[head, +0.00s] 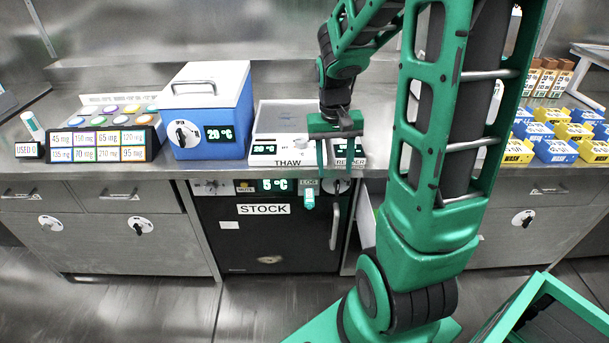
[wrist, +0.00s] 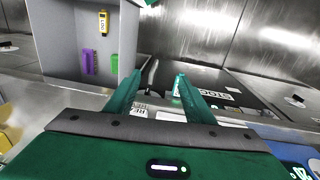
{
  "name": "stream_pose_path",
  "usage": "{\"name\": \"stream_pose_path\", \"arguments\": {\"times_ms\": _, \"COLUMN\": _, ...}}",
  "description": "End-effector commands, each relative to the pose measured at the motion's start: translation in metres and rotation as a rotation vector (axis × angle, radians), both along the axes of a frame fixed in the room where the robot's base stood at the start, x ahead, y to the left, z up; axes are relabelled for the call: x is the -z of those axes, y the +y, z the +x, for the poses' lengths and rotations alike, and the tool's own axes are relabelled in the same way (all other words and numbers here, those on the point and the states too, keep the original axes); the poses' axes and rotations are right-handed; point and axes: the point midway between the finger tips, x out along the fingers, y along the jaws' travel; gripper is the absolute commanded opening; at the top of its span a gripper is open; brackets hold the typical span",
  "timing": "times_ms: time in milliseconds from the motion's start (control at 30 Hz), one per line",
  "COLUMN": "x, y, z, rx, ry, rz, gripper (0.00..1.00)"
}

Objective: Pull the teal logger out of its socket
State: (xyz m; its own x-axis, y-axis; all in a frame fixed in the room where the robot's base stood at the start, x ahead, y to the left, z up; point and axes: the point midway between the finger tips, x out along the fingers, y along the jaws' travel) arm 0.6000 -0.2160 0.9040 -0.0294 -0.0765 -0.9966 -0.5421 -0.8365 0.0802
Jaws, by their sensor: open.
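The teal logger (head: 309,200) hangs upright in its socket under the LOG label, at the top right of the black STOCK unit (head: 262,235). Its lower part is pale. My gripper (head: 335,174) is open, fingers pointing down, above and slightly right of the logger in the head view, apart from it. The wrist view shows both fingers of my gripper (wrist: 157,80) spread with nothing held between them. A teal and white sliver (wrist: 177,86) beside the right finger there looks like the logger, mostly hidden by that finger.
The counter above carries the THAW device (head: 288,148) and a blue cooler (head: 208,115). The STOCK unit's handle (head: 334,222) stands just right of the logger. A grey open compartment (wrist: 62,45) holds purple, yellow and green items in the wrist view.

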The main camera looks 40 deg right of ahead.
Motion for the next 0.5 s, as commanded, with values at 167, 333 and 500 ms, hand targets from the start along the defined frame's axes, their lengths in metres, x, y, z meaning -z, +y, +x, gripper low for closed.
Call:
{"name": "stream_pose_path", "arguments": {"times_ms": 167, "x": 0.046, "y": 0.004, "z": 0.05, "rx": 0.006, "ry": -0.006, "rz": 0.033, "gripper": 0.48}}
{"name": "stream_pose_path", "arguments": {"times_ms": 333, "x": 0.074, "y": 0.01, "z": 0.078, "rx": 0.015, "ry": -0.021, "rz": 0.063, "gripper": 0.48}}
{"name": "stream_pose_path", "arguments": {"times_ms": 500, "x": 0.087, "y": 0.014, "z": 0.089, "rx": 0.019, "ry": -0.029, "rz": 0.077, "gripper": 0.48}}
